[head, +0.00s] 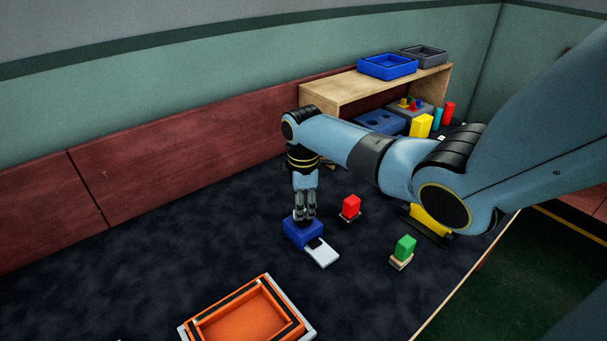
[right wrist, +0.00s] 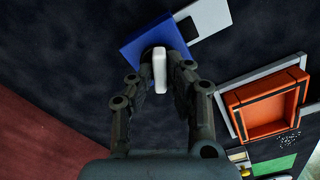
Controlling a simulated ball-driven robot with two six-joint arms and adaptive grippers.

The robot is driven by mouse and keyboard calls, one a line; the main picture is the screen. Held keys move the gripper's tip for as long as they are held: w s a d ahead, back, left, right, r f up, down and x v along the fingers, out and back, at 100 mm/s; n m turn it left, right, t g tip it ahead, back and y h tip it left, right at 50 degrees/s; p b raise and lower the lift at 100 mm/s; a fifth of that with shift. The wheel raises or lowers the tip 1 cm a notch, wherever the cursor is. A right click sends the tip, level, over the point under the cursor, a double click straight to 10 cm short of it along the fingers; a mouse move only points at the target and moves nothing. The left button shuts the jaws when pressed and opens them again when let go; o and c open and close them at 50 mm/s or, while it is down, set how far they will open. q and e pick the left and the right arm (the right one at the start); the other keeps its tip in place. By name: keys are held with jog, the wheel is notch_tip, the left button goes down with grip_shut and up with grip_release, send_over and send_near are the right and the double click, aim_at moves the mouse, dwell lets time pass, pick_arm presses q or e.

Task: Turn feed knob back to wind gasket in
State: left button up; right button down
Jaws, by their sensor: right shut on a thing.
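A blue feeder box (head: 296,234) stands on the dark table, with a white plate (head: 323,256) reaching out from its front right side. A small black piece (head: 314,243) lies where the plate meets the box; I cannot tell whether it is the gasket. My right gripper (head: 304,217) points straight down over the box, its fingers at the box top. In the right wrist view, its fingers are closed around the white bar of the feed knob (right wrist: 160,72), above the blue box (right wrist: 142,38). The fingers partly hide the knob. My left gripper is not in view.
An orange tray (head: 205,332) with black strips lies at the front. A red block (head: 351,206) and a green block (head: 405,246) stand on small bases to the right. A wooden shelf (head: 325,96) stands at the back. The table left of the box is clear.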

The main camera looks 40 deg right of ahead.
jog(key=n+p, duration=0.1)
jog(key=n, duration=0.4)
jog(key=shift+n, duration=0.3)
dwell(0.4)
jog(key=c, duration=1.3)
grip_release()
jog(key=shift+r, duration=0.2)
notch_tip(320, 180, up, 12)
jog(key=shift+f, duration=0.2)
